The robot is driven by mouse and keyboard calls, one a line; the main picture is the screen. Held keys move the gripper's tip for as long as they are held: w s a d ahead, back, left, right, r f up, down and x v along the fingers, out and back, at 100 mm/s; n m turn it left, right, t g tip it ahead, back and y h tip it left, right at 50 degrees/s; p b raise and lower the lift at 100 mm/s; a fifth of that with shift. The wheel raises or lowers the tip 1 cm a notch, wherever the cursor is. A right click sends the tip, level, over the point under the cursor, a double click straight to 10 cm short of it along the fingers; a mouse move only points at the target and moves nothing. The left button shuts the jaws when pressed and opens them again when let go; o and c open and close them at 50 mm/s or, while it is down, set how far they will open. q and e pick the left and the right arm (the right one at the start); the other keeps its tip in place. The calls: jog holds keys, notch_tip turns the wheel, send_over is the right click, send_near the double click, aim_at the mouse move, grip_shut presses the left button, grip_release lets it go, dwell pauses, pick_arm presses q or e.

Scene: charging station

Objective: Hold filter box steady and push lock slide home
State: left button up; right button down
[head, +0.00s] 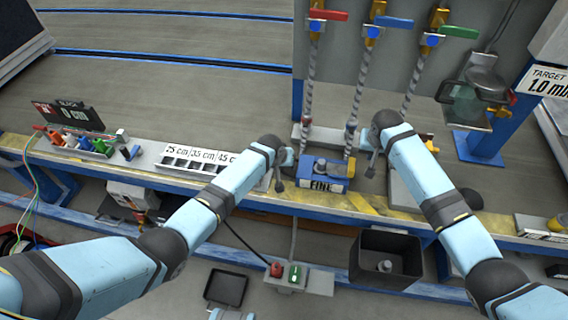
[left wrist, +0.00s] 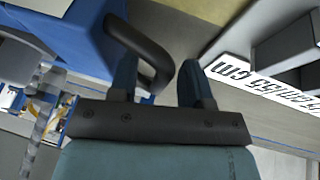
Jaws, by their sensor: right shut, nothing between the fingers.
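The blue filter box (head: 318,170), labelled FINE, sits at the bench's front edge below the twisted hoses. Its blue side fills the upper left of the left wrist view (left wrist: 68,32). A black loop handle (left wrist: 142,48) stands out beside it. My left gripper (head: 282,180) is at the box's left side; in the left wrist view its fingers (left wrist: 160,82) are apart, with one bar of the handle between them and no clear grip. My right gripper (head: 371,168) is shut and empty, just right of the box. I cannot make out the lock slide.
Red, blue and green valve handles (head: 387,21) top the hoses. A tray marked in cm (head: 195,160) lies left of the box. A dark bin (head: 386,258) stands below the bench front. A blue post (head: 490,140) with a target sign (head: 548,80) is at right.

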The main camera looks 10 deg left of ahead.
pick_arm(q)
jog(key=v, duration=1.2)
